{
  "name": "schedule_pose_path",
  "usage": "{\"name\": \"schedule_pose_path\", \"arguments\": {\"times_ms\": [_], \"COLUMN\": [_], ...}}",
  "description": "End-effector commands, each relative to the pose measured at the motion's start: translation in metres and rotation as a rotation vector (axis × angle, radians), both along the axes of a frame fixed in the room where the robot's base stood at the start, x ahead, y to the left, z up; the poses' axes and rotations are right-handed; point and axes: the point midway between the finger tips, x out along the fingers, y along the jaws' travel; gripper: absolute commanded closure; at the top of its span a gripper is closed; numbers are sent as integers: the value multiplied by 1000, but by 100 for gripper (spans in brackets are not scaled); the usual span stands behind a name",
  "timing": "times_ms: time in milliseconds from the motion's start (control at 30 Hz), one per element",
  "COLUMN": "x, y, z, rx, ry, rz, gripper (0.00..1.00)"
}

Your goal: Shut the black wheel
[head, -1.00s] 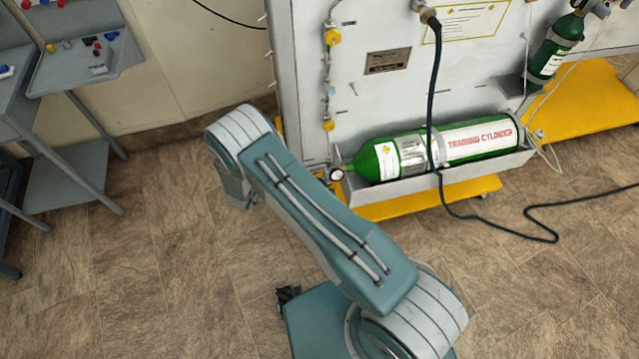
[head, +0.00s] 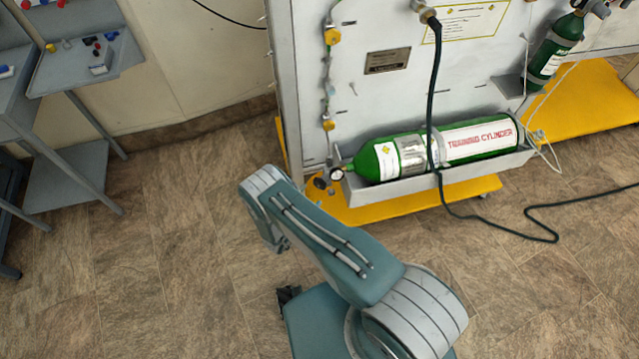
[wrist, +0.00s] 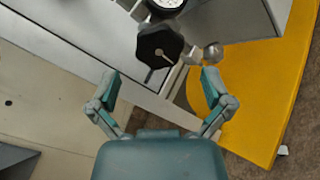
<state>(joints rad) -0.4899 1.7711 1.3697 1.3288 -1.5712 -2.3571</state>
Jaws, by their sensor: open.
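The black wheel (wrist: 160,45) is a dark, lobed knob with a pale centre and a thin light pointer, at the upper middle of the wrist view. A round gauge (wrist: 165,3) sits just above it, and a metal fitting (wrist: 203,54) sticks out to its right. My gripper (wrist: 161,80) is open and empty, its two fingers spread wide below the wheel in the picture, apart from it. In the head view the wheel shows small and dark (head: 320,183) by the green cylinder's (head: 385,160) left end; my gripper cannot be made out there.
The cylinder lies in a grey tray (head: 440,178) on a panel with a yellow base (head: 400,207). A dark hose (head: 436,100) hangs in front of the cylinder and runs over the floor. A grey trolley (head: 75,75) stands at left; the floor between is clear.

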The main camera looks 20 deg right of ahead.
Motion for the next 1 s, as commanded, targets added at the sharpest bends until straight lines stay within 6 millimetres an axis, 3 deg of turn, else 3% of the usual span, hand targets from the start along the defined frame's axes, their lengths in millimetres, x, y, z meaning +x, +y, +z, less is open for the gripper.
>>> {"name": "schedule_pose_path", "arguments": {"times_ms": [233,633,667,800,833,1000], "x": [26,34,34,34,34,34], "y": [-30,-37,-37,-37,-37,-37], "z": [0,0,0,0,0,0], "rx": [1,0,0,0,1,1], "ry": [0,0,0,0,0,0], "rz": [-2,1,1,1,1,1], "gripper": [0,0,4,67,77,76]}}
